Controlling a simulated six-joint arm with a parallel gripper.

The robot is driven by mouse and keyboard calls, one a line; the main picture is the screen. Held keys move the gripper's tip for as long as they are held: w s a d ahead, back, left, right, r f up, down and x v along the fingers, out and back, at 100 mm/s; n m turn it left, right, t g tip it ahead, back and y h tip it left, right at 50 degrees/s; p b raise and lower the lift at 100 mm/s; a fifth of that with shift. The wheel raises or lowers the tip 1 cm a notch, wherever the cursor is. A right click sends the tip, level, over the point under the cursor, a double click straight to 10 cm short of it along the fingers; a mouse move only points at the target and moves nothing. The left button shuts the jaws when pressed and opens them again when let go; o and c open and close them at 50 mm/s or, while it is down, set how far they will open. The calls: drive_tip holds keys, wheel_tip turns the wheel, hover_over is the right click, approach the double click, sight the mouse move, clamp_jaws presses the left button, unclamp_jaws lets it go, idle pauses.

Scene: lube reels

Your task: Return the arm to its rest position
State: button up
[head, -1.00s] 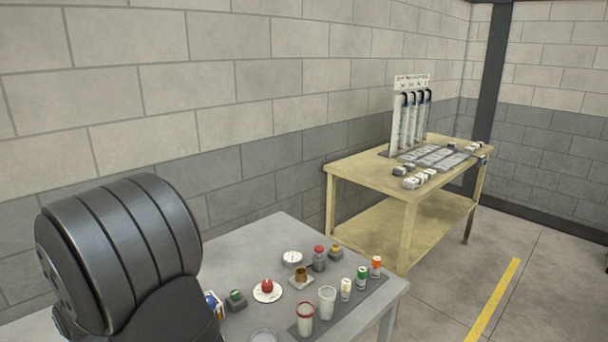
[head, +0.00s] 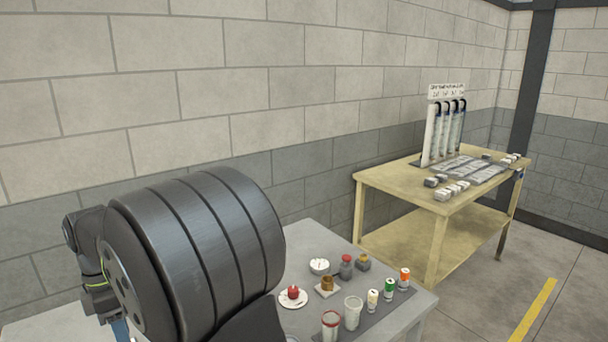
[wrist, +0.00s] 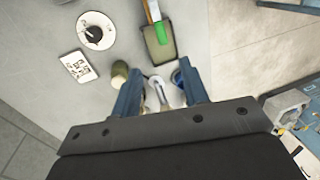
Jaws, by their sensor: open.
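My gripper (wrist: 160,92) shows in the wrist view with its two blue fingers apart. No object is held between them. Below the fingers lies the grey table (wrist: 190,20), with a white item partly seen in the gap and a round olive item (wrist: 119,72) beside the left finger. In the head view my dark arm fills the lower left, and the gripper's fingers are not clearly seen there.
In the head view the grey table (head: 407,318) holds a red item on a white plate (head: 293,299), several small bottles and cups. A wooden bench (head: 390,184) with a rack of tubes (head: 446,132) stands behind right. In the wrist view, a dark tray (wrist: 157,50) holds a green-tipped tool (wrist: 158,30).

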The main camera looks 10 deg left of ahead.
drive_tip(key=f, duration=0.5)
drive_tip(key=s+d+f, duration=0.1)
drive_tip(key=f, duration=0.4)
drive_tip(key=s+d+f, duration=0.1)
drive_tip(key=f, duration=0.4)
drive_tip(key=shift+s+f, duration=0.15)
drive_tip(key=shift+f, duration=0.05)
drive_tip(key=shift+s+d+f+n, duration=0.1)
drive_tip(key=shift+n, duration=0.2)
drive_tip(key=shift+s+d+n, duration=0.15)
drive_tip(key=shift+d+n, duration=0.05)
drive_tip(key=shift+n, duration=0.4)
drive_tip(key=shift+s+d+n, duration=0.15)
drive_tip(key=shift+n, duration=0.45)
drive_tip(key=shift+a, duration=0.1)
clamp_jaws()
drive_tip(key=shift+w+a+r+m, duration=0.2)
drive_tip(key=shift+r+m, duration=0.15)
drive_tip(key=shift+m, duration=0.2)
drive_tip(key=shift+w+a+r+m, duration=0.2)
drive_tip(key=shift+r+m, duration=0.15)
drive_tip(key=shift+m, duration=0.2)
drive_tip(key=w+a+r+m, duration=0.2)
drive_tip(key=r+m, duration=0.4)
drive_tip(key=m, duration=0.3)
drive_tip(key=w+a+r+m, duration=0.2)
drive_tip(key=r+m, duration=0.4)
drive_tip(key=m, duration=0.3)
drive_tip(key=shift+w+a, duration=0.35)
drive_tip(key=shift+a, duration=0.1)
